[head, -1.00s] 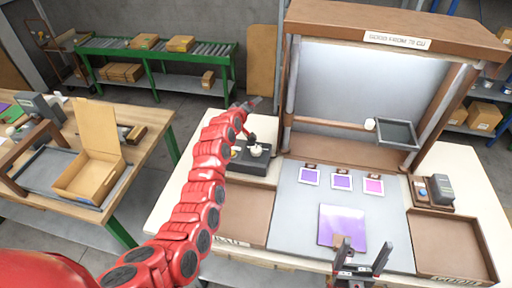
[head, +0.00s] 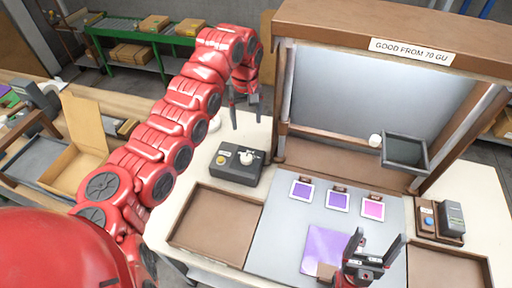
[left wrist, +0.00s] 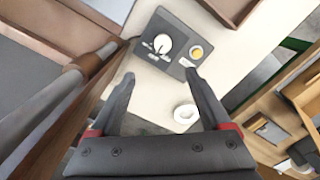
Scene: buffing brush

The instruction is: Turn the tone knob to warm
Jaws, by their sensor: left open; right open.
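The dark control box (head: 232,172) stands on the pale bench left of the booth. It carries a white round knob (head: 247,157) and a yellow button (head: 220,160). In the left wrist view the knob (left wrist: 162,44) has small pale labels around it, too small to read; I cannot tell its setting. My left gripper (head: 246,122) is open and empty, above and behind the box, apart from the knob. Its fingers (left wrist: 160,76) point toward the box in the left wrist view. My right gripper (head: 378,238) is open beside the purple panel (head: 325,250).
The booth's wooden post (head: 283,95) rises close right of my left gripper. Purple and pink swatches (head: 338,201) lie on the grey mat. A brown tray (head: 212,222) sits in front of the box. A white roll (left wrist: 185,113) lies behind the box.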

